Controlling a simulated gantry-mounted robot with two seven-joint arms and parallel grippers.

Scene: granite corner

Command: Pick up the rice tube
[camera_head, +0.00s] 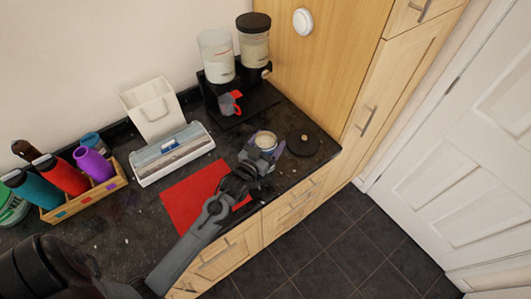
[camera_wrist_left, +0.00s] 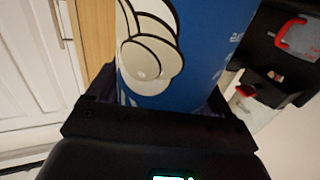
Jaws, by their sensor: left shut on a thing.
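The rice tube (camera_head: 265,141) is a round container with a pale top, near the counter's front edge in the head view. In the left wrist view the tube (camera_wrist_left: 185,50) is blue with a white cartoon figure and pale lettering. My left gripper (camera_head: 259,158) is shut on it, with the jaws around its side. The tube's lower part is hidden by the gripper, and I cannot tell whether its base touches the counter. My right gripper is in neither view.
A dispenser with two clear containers (camera_head: 216,57) stands behind, a red-handled cup (camera_head: 230,103) at its base. A black round lid (camera_head: 303,145) lies right of the tube. A red mat (camera_head: 190,199), white-blue box (camera_head: 172,155) and bottle crate (camera_head: 108,187) are left.

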